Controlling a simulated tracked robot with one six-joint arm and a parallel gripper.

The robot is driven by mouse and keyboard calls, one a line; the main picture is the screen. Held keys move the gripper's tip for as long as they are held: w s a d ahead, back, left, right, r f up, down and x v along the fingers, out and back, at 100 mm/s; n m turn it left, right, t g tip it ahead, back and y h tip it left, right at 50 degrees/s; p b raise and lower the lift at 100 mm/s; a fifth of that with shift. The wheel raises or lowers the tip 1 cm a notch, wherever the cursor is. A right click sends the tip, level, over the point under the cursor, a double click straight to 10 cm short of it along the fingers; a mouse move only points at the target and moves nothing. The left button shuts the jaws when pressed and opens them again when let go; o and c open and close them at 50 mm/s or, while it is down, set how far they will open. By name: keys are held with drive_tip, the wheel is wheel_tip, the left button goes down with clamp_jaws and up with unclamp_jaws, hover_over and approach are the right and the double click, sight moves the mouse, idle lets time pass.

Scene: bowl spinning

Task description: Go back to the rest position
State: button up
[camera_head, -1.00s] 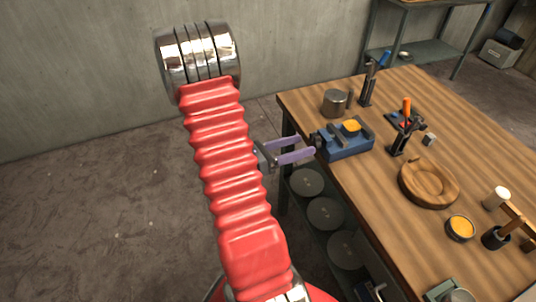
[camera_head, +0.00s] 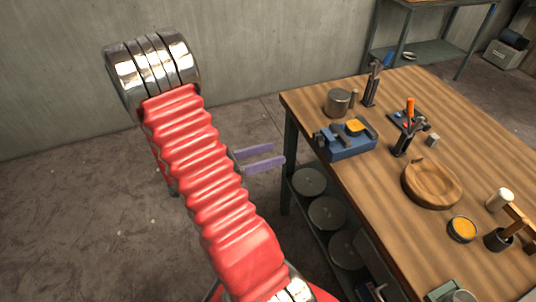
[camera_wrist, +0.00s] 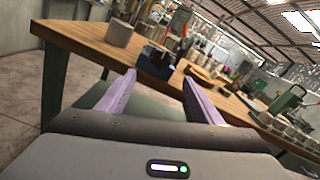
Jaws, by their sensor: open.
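My gripper (camera_head: 281,156) shows in the head view with its two purple fingers apart, left of the wooden table's near left corner. It is open and nothing is between the fingers. In the wrist view the same fingers (camera_wrist: 160,80) stand wide apart, facing the table. My red ribbed arm hides part of the gripper's base. A blue vise (camera_head: 346,139) with an orange-yellow piece in its jaws sits on the table (camera_head: 455,120) just right of the gripper, apart from it. A wooden bowl (camera_head: 432,183) lies further right on the table.
A metal cylinder (camera_head: 338,102) and upright tool holders stand near the vise. A tin of orange material (camera_head: 462,229) and a mallet are at the right. Round discs (camera_head: 326,213) fill the shelf below. The floor at the left (camera_head: 60,200) is clear.

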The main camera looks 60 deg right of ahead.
idle(0.7)
drive_tip(key=s+a+f+m+y, duration=0.4)
drive_tip(key=a+f+m+y, duration=0.1)
drive_tip(key=a+m+y, duration=0.15)
drive_tip(key=w+a+r+m+t+y, duration=0.1)
drive_tip(key=w+a+m+t+y, duration=0.35)
drive_tip(key=a, duration=0.55)
drive_tip(key=w+a+r+m+t+y, duration=0.1)
drive_tip(key=w+a+r+m+t, duration=0.1)
drive_tip(key=w+a+r+t, duration=0.3)
drive_tip(key=w+a+r+m+t, duration=0.2)
drive_tip(key=w+a+r+t, duration=0.1)
drive_tip(key=a, duration=0.3)
drive_tip(key=a+r+n+t+y, duration=0.1)
drive_tip(key=a+r+t, duration=0.4)
drive_tip(key=a+r, duration=0.3)
wheel_tip(320, 180, up, 3)
drive_tip(key=shift+a+f+y, duration=0.1)
drive_tip(key=shift+a+y, duration=0.2)
